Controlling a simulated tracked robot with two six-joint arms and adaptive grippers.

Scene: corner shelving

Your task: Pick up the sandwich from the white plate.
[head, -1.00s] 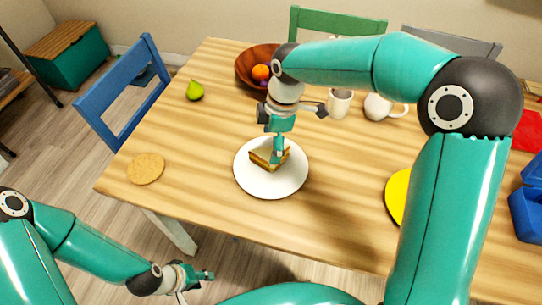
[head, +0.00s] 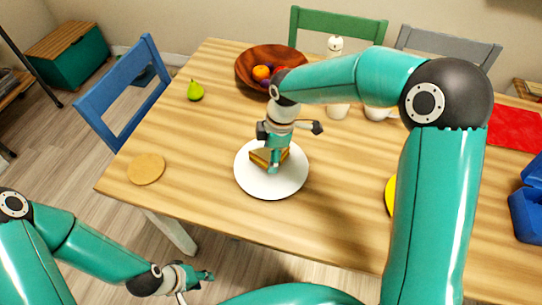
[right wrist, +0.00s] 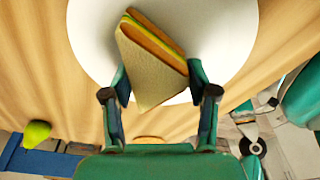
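The sandwich (head: 258,160) is a wedge with pale bread and an orange, yellow and green filling edge. It is on or just above the white plate (head: 294,178); contact with the plate is not clear. My right gripper (head: 271,162) is down at the sandwich and hides part of it. In the right wrist view the sandwich (right wrist: 150,68) lies between the two fingers (right wrist: 158,82), one close on each side; whether both press on it is unclear. My left gripper (head: 205,280) is at the lower left, away from the plate and off the table.
A wooden bowl of fruit (head: 247,72), a green pear (head: 195,92) and a round cork mat (head: 146,169) are on the table. White mugs (head: 338,111) stand behind my right arm. A yellow plate (head: 390,195) is partly hidden by it.

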